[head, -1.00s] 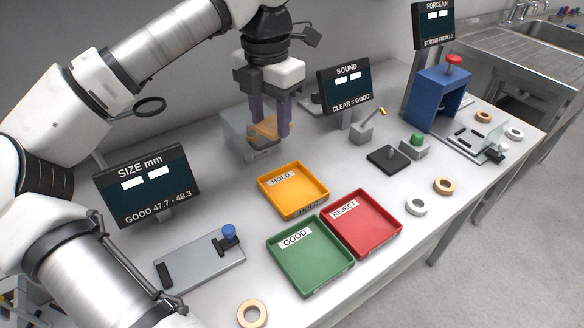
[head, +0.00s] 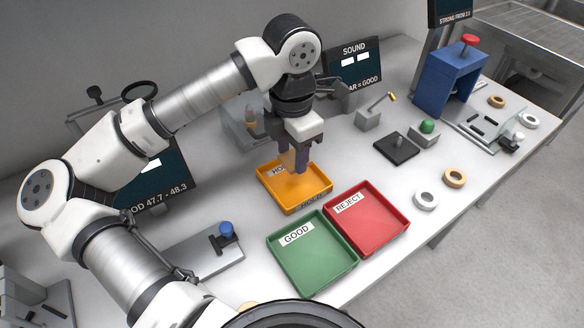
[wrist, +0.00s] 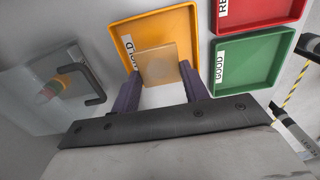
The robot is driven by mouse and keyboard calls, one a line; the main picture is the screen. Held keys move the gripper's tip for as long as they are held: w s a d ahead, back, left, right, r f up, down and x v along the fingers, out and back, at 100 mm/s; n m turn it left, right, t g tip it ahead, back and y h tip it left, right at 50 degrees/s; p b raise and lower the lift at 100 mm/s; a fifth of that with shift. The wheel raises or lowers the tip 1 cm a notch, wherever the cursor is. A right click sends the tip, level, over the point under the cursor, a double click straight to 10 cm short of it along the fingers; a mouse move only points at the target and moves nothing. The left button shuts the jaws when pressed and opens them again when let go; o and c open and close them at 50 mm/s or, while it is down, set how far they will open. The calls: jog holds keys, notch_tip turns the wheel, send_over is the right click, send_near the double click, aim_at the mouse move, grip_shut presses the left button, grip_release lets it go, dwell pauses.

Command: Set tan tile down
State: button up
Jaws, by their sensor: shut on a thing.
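My gripper (head: 294,160) is shut on the tan tile (wrist: 159,64), which sits between the two purple fingers in the wrist view. In the head view the tile (head: 287,159) is partly hidden by the fingers. Gripper and tile are over the orange HOLD tray (head: 312,203), near its back label edge. The tray (wrist: 193,35) lies behind the tile in the wrist view and looks empty where it shows. I cannot tell whether the tile touches the tray floor.
The green GOOD tray (head: 315,265) and red REJECT tray (head: 372,222) stand empty in front and to the right. A clear box (wrist: 50,95) with a dark handle is beside the HOLD tray. Several rings lie on the right of the table.

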aim_at(292, 163)
jog(key=shift+f+p, duration=0.3)
jog(key=shift+f, duration=2.8)
jog(key=shift+f, duration=0.2)
jog(key=o, duration=1.1)
jog(key=shift+r, duration=0.1)
jog(key=shift+c, duration=0.2)
notch_tip(292, 163, up, 12)
jog(key=shift+r+b, duration=0.15)
jog(key=shift+b, duration=0.5)
